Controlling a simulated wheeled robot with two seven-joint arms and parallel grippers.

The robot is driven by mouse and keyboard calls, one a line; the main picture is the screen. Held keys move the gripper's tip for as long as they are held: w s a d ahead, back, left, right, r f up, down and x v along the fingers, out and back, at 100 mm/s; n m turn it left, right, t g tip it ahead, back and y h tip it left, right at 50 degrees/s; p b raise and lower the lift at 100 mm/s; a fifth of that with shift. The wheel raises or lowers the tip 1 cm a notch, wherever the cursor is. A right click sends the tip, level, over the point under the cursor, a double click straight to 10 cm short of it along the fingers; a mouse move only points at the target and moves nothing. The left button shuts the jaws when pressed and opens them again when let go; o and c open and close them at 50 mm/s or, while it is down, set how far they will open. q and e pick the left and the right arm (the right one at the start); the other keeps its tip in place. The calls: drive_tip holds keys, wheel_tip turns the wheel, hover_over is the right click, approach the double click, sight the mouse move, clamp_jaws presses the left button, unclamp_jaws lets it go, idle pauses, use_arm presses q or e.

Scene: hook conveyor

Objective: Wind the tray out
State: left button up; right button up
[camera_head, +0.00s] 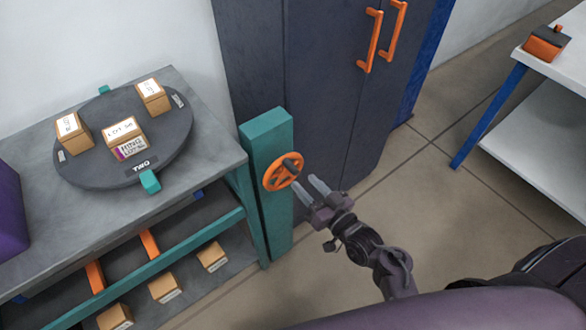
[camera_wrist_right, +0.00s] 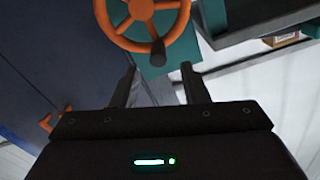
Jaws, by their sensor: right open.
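An orange handwheel (camera_head: 283,171) with a dark crank knob (camera_head: 293,160) is mounted on a teal post (camera_head: 266,135) beside the grey bench. My right gripper (camera_head: 309,186) is open and empty, just right of the wheel, its fingers pointing toward it. In the right wrist view the wheel (camera_wrist_right: 143,22) is at the top, and its knob (camera_wrist_right: 158,52) hangs at the bottom of the rim, beyond and between the two open fingertips (camera_wrist_right: 158,70). The gripper appears apart from the knob. I cannot make out which part is the tray. My left gripper is not in view.
The bench (camera_head: 205,100) carries a dark round turntable (camera_head: 85,170) with several labelled boxes. More boxes (camera_head: 163,287) lie on a lower shelf. A dark cabinet (camera_head: 310,80) with orange handles stands behind the post. A white table (camera_head: 550,90) is at right; open floor lies between.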

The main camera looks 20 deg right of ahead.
sight(297, 174)
drive_tip(key=x, duration=0.6)
drive_tip(key=shift+w+f+p, duration=0.1)
drive_tip(key=shift+w+p, duration=0.2)
drive_tip(key=shift+w, duration=0.05)
clamp_jaws()
